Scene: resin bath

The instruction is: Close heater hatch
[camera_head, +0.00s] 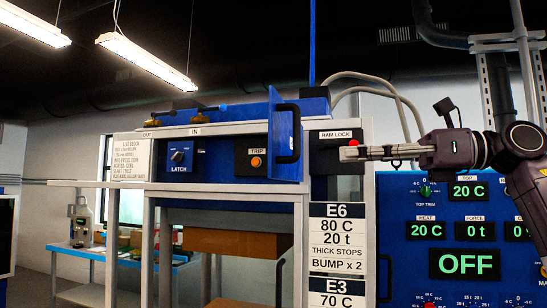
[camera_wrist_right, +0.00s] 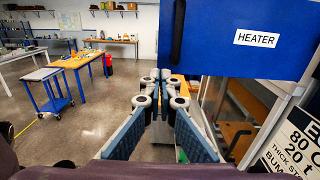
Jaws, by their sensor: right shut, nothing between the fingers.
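The heater hatch is a blue panel (camera_head: 274,125) that stands swung out from the front of the machine in the head view, seen nearly edge-on, with a black bar handle on its face. In the right wrist view the hatch (camera_wrist_right: 225,35) fills the top right, with a white HEATER label and the dark handle at its left. My right gripper (camera_head: 352,153) is shut and empty, to the right of the hatch in the head view. In the right wrist view its fingertips (camera_wrist_right: 165,82) appear just below the hatch's lower edge; I cannot tell whether they touch it. My left gripper is not in view.
A RAM LOCK panel (camera_head: 336,135) with a red button is behind my right gripper. The TRIP button (camera_head: 256,161) and LATCH switch (camera_head: 177,155) are left of the hatch. A blue control panel (camera_head: 420,270) stands right. Open floor (camera_wrist_right: 95,125) and a blue cart (camera_wrist_right: 42,90) show left.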

